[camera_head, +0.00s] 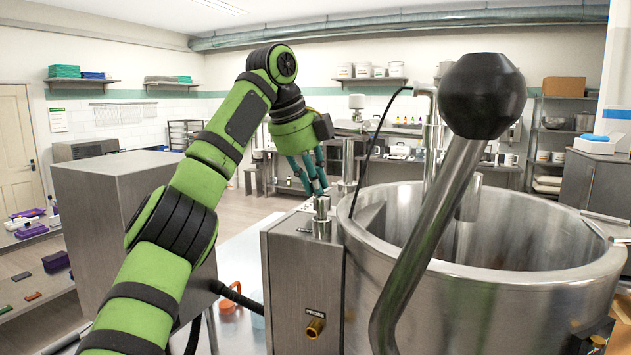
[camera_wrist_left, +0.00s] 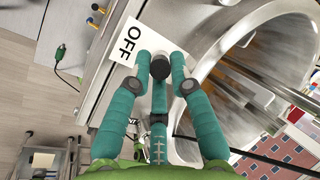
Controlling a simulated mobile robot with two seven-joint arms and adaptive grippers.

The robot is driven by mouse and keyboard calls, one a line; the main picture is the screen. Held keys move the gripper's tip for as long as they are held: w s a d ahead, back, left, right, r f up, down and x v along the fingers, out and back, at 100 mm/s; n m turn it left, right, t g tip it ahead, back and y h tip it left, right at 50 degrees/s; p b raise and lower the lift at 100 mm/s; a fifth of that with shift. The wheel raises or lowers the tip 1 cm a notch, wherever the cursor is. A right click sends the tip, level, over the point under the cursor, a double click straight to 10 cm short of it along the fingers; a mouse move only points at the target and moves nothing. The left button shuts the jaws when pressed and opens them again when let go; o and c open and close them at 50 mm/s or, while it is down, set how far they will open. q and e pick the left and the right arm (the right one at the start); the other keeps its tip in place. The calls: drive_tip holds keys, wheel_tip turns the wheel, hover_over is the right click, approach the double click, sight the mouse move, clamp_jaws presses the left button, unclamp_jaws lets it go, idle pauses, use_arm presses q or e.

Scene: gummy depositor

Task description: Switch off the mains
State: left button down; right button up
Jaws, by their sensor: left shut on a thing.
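The mains switch, a small metal post, stands on top of the steel control box (camera_head: 300,285) in the head view. My left gripper (camera_head: 316,188) comes down from above with its teal fingers at the top of the post. In the left wrist view my left gripper (camera_wrist_left: 161,68) is shut on the mains switch, a round dark knob showing between its fingertips. A white OFF label (camera_wrist_left: 128,42) lies just beside the fingertips. The fingers hide most of the switch, so its exact position cannot be told. My right gripper is not in view.
A large steel hopper (camera_head: 480,290) stands right beside the box. A thick lever with a black knob (camera_head: 483,95) rises in front of it. A steel cabinet (camera_head: 110,220) stands at the left. A black cable leaves the box at its left.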

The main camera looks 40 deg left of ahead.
use_arm(q)
drive_tip(key=c, duration=1.1)
unclamp_jaws()
drive_tip(key=shift+w+a+r, duration=0.1)
drive_tip(key=shift+a+r, duration=0.1)
drive_tip(key=shift+c, duration=0.2)
drive_tip(key=shift+w+a+f, duration=0.1)
drive_tip(key=shift+a+f, duration=0.15)
drive_tip(key=shift+d+r, duration=0.1)
drive_tip(key=shift+r, duration=0.3)
drive_tip(key=v, duration=0.6)
drive_tip(key=shift+s+r, duration=0.3)
drive_tip(key=shift+s, duration=0.05)
drive_tip(key=shift+f, duration=0.1)
